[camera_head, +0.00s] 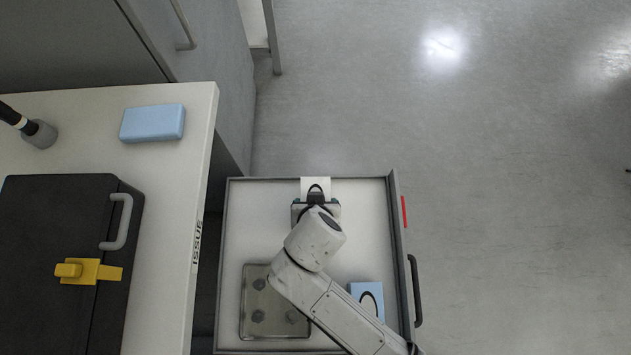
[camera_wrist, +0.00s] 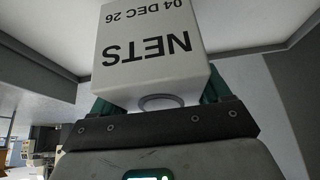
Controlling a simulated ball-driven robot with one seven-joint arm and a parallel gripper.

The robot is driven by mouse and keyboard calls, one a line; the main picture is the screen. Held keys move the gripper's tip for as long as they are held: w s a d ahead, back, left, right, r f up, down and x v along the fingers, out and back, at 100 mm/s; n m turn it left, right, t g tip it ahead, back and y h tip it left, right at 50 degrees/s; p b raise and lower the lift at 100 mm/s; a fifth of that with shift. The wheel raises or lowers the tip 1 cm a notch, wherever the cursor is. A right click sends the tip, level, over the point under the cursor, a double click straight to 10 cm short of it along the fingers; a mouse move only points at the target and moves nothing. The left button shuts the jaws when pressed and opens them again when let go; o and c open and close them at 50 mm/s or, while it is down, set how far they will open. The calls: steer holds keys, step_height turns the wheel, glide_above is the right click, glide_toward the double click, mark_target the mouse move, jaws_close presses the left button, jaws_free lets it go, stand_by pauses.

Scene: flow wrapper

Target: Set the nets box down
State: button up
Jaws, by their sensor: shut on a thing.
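The nets box (camera_wrist: 150,50) is a white box marked "NETS" and "04 DEC 26", upside down in the wrist view. My gripper (camera_wrist: 160,98) is shut on it, with a green finger on each side. In the head view, my gripper (camera_head: 316,200) is over the far end of an open drawer (camera_head: 250,215). A white part of the nets box (camera_head: 315,184) shows just beyond the gripper, close to the drawer's far wall. My wrist hides the rest. I cannot tell whether the box touches the drawer floor.
A grey tray (camera_head: 247,328) with several round marks lies in the drawer, left of my arm. A light blue box (camera_head: 356,290) stands on the right. Left is a white counter (camera_head: 165,215) with a black case (camera_head: 60,230) and blue block (camera_head: 153,122).

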steer(key=shift+w+f+b, duration=0.15)
steer(key=shift+f+b, duration=0.25)
steer(key=shift+f, duration=1.25)
steer(key=shift+f, duration=0.15)
steer(key=o, duration=1.1)
steer(key=shift+c, duration=0.2)
steer(key=p+v, duration=0.3)
steer(key=v, duration=0.9)
